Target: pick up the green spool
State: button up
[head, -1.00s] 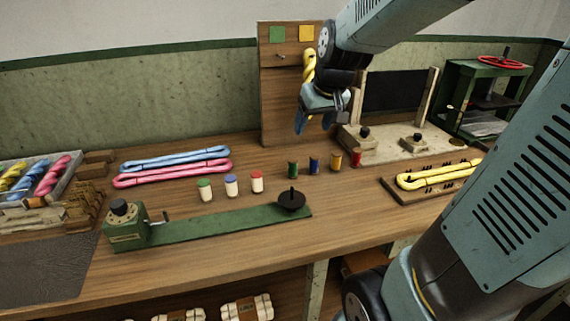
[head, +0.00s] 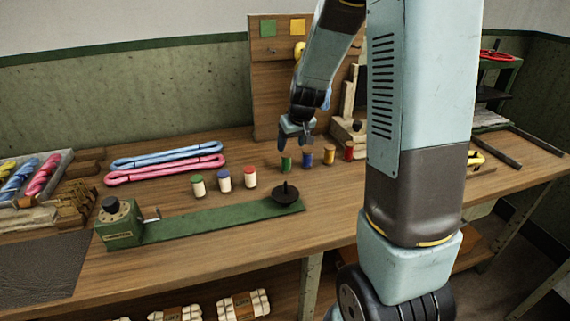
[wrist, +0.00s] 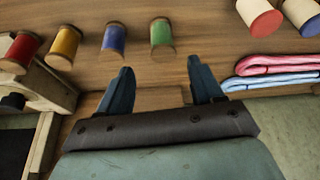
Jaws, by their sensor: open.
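The green spool (head: 286,163) stands upright on the wooden bench, at the left end of a row of coloured spools. In the wrist view the green spool (wrist: 162,37) lies beyond the fingertips, nearer the right finger. My gripper (head: 296,143) is above and slightly behind the green spool, pointing down. In the wrist view my gripper (wrist: 160,68) is open, with nothing between its two fingers. I see no contact with the spool.
Blue (head: 308,159), yellow (head: 330,154) and red (head: 348,150) spools stand right of the green one. White spools with coloured tops (head: 224,181) stand to the left. A green winder (head: 200,226) lies in front. Pink and blue skeins (head: 165,169) lie at left.

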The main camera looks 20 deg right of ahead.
aim_at(288, 156)
jog(key=x, duration=0.5)
jog(key=shift+f, duration=0.1)
jog(key=x, duration=0.3)
jog(key=shift+s+a+f, duration=0.25)
jog(key=shift+f, duration=0.1)
jog(key=shift+x, duration=0.8)
jog(key=c, duration=1)
jog(key=shift+w+r, duration=0.1)
jog(key=shift+r, duration=0.05)
